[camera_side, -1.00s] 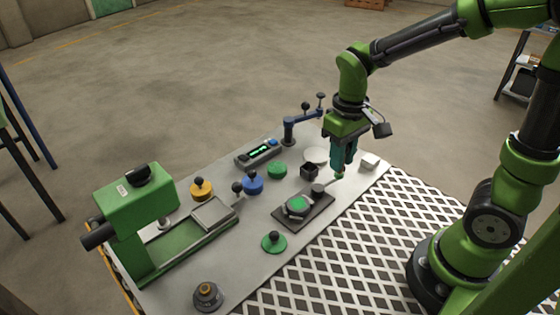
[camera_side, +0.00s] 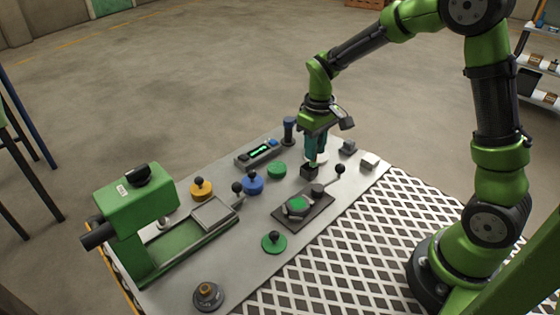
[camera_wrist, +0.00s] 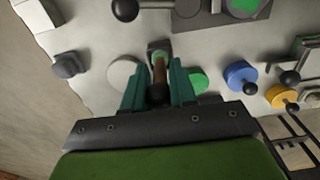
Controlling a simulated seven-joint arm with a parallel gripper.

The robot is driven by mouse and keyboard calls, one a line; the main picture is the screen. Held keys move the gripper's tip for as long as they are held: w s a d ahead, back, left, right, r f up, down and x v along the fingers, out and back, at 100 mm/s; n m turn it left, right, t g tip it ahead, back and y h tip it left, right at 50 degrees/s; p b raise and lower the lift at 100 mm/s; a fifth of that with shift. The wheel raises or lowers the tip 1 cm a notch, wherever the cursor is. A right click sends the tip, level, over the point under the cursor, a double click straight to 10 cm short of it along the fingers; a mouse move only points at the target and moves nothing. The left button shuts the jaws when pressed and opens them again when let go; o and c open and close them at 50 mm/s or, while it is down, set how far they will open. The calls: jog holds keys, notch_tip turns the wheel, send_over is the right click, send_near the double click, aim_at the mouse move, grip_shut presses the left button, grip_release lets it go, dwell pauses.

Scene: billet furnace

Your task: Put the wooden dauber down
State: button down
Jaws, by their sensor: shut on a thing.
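My gripper (camera_side: 316,158) is above the back right part of the grey bench and points down. In the wrist view my gripper (camera_wrist: 158,90) is shut on the wooden dauber (camera_wrist: 158,70), a brown stick with a dark round end between the teal fingers. A small dark square holder (camera_side: 309,171) stands right under the fingers; it also shows in the wrist view (camera_wrist: 158,46). The dauber's far end is at the holder's opening. I cannot tell how deep it sits. In the side view the dauber is mostly hidden by the fingers.
A white disc (camera_wrist: 122,74) and a green disc (camera_side: 277,170) lie close to the holder. A black-balled lever (camera_side: 340,169) rises from a dark plate (camera_side: 318,213) in front. Blue (camera_side: 253,184) and yellow (camera_side: 201,188) knobs stand left.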

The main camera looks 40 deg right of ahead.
jog(key=shift+w, duration=0.3)
jog(key=shift+w+f, duration=0.2)
jog(key=shift+f, duration=0.7)
jog(key=shift+w+f, duration=0.15)
jog(key=shift+f, duration=0.75)
jog(key=shift+f, duration=0.1)
jog(key=c, duration=0.9)
grip_release()
